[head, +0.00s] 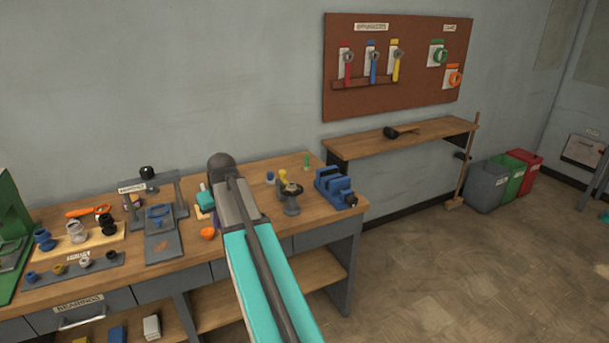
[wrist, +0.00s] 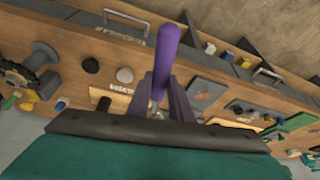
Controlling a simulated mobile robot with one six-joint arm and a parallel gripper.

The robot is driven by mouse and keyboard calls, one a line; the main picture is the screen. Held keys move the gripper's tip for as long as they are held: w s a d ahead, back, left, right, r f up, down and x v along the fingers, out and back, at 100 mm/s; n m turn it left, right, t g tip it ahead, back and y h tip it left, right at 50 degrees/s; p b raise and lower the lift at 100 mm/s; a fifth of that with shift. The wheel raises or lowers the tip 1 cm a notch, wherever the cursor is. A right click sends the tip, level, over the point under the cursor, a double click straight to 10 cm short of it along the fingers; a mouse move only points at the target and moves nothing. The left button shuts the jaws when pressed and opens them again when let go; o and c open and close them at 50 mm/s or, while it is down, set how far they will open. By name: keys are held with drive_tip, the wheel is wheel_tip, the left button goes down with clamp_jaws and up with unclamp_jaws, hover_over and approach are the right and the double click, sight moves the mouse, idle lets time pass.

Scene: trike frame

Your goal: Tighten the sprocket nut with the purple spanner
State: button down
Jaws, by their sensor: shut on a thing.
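The purple spanner (wrist: 166,58) is in the grasp of my gripper (wrist: 163,92) in the wrist view. Its purple handle sticks out past the fingers, and its grey metal part runs down between them. The spanner's far end is hidden by the gripper body. In the head view my arm covers most of the gripper and spanner. A dark toothed sprocket sits on a stand (head: 290,199) on the bench, right of my arm. The sprocket (wrist: 18,76) also shows at the left of the wrist view, apart from the spanner. I cannot make out its nut.
A blue vise (head: 335,188) stands at the bench's right end. Trays with bearings and a grey press (head: 160,218) fill the left side. Red, blue and yellow spanners hang on the brown pegboard (head: 420,85).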

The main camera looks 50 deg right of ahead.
drive_tip(key=s+d+r+p, duration=0.1)
drive_tip(key=s+d+p, duration=0.1)
drive_tip(key=d, duration=0.8)
drive_tip(key=s+d+r+m+p, duration=0.1)
drive_tip(key=s+d+r, duration=0.1)
drive_tip(key=d, duration=0.9)
drive_tip(key=s+d+r+m+p, duration=0.1)
drive_tip(key=s+d+p, duration=0.1)
drive_tip(key=d, duration=0.8)
drive_tip(key=shift+s+d+r+h+p, duration=0.25)
drive_tip(key=shift+s+d+h+p, duration=0.15)
drive_tip(key=shift+s, duration=0.35)
drive_tip(key=shift+s+a, duration=0.1)
drive_tip(key=shift+f, duration=0.1)
drive_tip(key=shift+s+f+b, duration=0.1)
drive_tip(key=shift+f+b, duration=1.25)
drive_tip(key=shift+f, duration=1.15)
drive_tip(key=shift+f+b, duration=0.65)
drive_tip(key=shift+f, duration=0.45)
